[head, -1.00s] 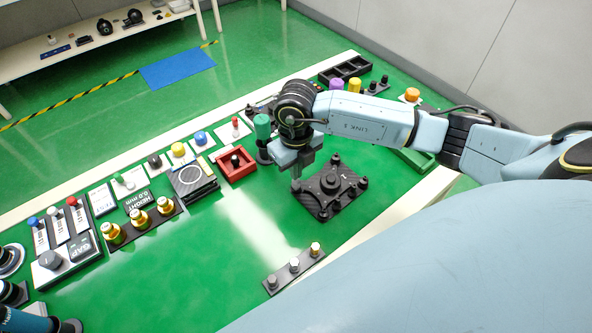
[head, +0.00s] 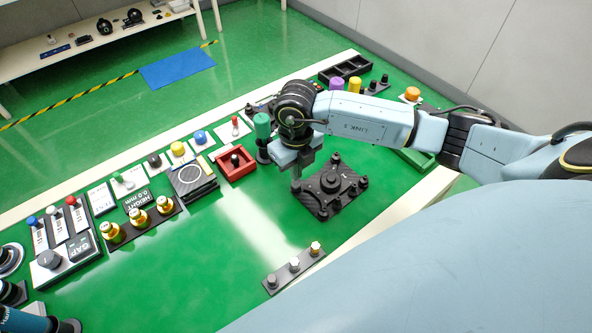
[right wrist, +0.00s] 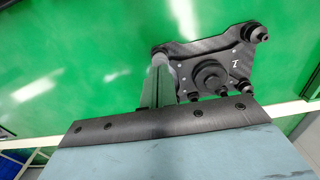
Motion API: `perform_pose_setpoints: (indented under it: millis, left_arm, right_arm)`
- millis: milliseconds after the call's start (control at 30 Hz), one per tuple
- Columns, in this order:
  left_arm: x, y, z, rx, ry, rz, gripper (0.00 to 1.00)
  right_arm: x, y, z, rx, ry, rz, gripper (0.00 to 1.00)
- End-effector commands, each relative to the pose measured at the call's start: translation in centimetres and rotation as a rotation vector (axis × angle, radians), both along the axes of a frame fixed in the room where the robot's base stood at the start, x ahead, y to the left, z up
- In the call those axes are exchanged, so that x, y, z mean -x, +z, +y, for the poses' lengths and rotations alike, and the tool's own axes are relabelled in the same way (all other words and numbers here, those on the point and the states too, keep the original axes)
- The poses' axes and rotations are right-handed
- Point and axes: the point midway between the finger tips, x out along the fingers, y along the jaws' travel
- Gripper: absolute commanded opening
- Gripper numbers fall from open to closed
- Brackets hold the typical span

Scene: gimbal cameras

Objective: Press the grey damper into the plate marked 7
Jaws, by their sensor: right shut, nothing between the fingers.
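The dark plate (head: 322,203) lies on the green table below my right gripper. In the right wrist view the plate (right wrist: 222,48) shows a white 7, a round black centre piece and dark posts at its corners. My right gripper (head: 296,188) is shut and empty, pointing down at the plate's left corner. In the right wrist view the fingers (right wrist: 159,62) cover that corner. I cannot tell whether a grey damper sits under the fingertips, or whether they touch it. My left gripper is not in view.
A red tray (head: 237,171) and a teal-topped post (head: 262,127) stand left of the gripper.

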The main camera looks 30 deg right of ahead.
Motion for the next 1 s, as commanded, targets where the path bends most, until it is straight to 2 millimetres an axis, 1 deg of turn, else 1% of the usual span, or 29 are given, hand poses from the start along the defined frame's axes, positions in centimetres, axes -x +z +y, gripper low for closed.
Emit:
perform_pose_setpoints:
  millis: [900, 1000]
  left_arm:
    - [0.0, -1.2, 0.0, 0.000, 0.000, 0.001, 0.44]
    - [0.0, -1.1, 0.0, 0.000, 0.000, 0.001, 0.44]
  right_arm:
    - [0.0, -1.6, 0.0, 0.000, 0.000, 0.000, 0.00]
    - [0.0, -1.5, 0.0, 0.000, 0.000, 0.000, 0.00]
